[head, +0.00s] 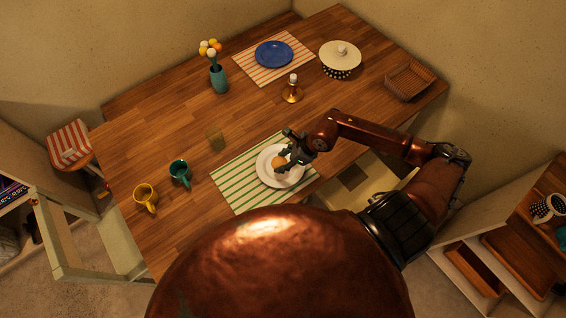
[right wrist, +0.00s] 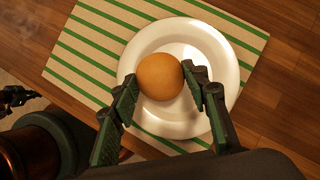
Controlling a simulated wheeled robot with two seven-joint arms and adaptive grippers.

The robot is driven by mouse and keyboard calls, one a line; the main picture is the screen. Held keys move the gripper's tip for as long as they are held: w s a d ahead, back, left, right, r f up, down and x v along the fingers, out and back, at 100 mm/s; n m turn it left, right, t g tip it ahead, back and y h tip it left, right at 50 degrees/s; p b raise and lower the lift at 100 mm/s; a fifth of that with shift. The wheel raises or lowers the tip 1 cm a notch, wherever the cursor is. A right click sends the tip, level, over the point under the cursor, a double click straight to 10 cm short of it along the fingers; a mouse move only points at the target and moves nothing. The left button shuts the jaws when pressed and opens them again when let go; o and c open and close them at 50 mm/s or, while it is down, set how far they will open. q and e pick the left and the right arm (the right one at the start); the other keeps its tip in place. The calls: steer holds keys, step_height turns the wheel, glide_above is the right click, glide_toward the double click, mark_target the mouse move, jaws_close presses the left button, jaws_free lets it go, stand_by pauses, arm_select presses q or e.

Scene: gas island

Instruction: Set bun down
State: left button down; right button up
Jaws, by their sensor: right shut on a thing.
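A round golden-brown bun (right wrist: 159,76) is between the fingers of my right gripper (right wrist: 157,88) in the right wrist view. My right gripper is shut on it. The bun is over the white plate (right wrist: 222,90); I cannot tell whether it touches the plate. In the head view, the bun (head: 280,161) shows beside my right gripper (head: 287,153), above the white plate (head: 267,179). The plate lies on a cream placemat with green stripes (head: 228,183). My left gripper is not in view in the head view.
A teal mug (head: 180,172) and a yellow mug (head: 145,194) stand left of the placemat.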

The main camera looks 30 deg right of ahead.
mark_target(285, 159)
steer(key=shift+w+d+f, duration=0.35)
steer(key=shift+f, duration=0.25)
steer(key=shift+w+d+f, duration=0.3)
steer(key=shift+w+f, duration=0.05)
steer(key=shift+f, duration=1.75)
steer(key=o, duration=1.2)
steer(key=shift+c, duration=0.2)
steer(key=v, duration=1.2)
steer(key=shift+w, duration=0.1)
